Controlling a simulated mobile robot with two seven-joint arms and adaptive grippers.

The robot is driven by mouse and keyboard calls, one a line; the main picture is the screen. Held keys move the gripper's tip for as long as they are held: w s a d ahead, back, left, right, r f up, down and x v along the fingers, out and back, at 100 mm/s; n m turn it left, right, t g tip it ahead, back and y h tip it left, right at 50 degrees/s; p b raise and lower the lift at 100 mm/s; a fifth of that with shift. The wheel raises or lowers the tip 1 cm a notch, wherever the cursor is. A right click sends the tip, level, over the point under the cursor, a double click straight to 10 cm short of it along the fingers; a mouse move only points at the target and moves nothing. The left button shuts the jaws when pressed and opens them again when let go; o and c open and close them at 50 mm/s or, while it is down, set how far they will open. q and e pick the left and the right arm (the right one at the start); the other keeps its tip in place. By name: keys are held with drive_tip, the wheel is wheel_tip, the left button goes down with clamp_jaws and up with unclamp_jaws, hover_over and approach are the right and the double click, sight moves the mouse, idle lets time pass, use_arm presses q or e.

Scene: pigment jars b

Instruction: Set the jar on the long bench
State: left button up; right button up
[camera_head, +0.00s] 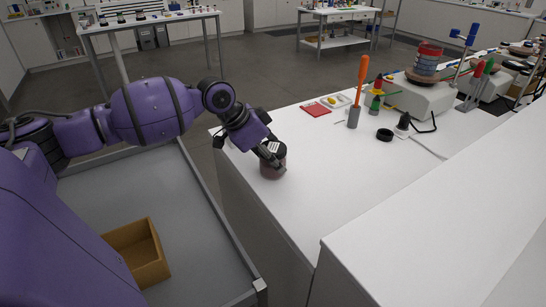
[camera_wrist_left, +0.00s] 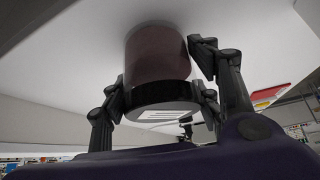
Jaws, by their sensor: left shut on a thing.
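The jar (camera_head: 271,172), dark reddish with a black lid, is upright over the near left corner of the white long bench (camera_head: 310,200). My left gripper (camera_head: 273,158) is shut on the jar near its lid, reaching in from the left. In the left wrist view, the jar (camera_wrist_left: 157,55) is between the two fingers of the gripper (camera_wrist_left: 160,92), its black lid towards the camera with a pale label on it. The jar's base is at or very close to the bench top; I cannot tell whether it touches. My right gripper is not in view.
A red flat item (camera_head: 316,109), a white tray (camera_head: 335,101), an orange-handled tool in a grey holder (camera_head: 353,117) and a black ring (camera_head: 385,135) lie further back on the bench. An open brown box (camera_head: 138,251) sits on the grey surface at lower left. The bench's middle is clear.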

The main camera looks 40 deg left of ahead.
use_arm(q)
drive_tip(key=o, duration=1.3)
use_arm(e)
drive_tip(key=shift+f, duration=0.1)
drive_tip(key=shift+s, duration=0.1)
use_arm(q)
drive_tip(key=shift+p+v, duration=1.5)
drive_tip(key=shift+v, duration=4.5)
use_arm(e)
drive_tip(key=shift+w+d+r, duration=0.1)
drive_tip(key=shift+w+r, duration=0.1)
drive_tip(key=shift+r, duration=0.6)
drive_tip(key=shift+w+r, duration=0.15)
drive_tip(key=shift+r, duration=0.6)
